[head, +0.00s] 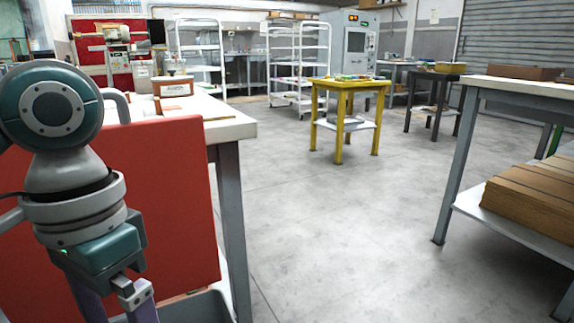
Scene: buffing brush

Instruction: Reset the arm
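My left arm comes in at the left edge, in front of a red panel, and its wrist points down. My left gripper (118,301) is at the bottom left. Parts of its fingers show, but the tips run out of the bottom of the picture, so I cannot tell whether it is open or shut. Nothing is visibly held in the part that shows. My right arm and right gripper are not in view. No buffing brush can be made out.
The red panel (180,200) stands beside a white-topped workbench (232,129) close to my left arm. A yellow table (344,86) with small items stands mid-floor. A bench with brown boards (535,200) is at the right. The grey floor (350,220) between is clear.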

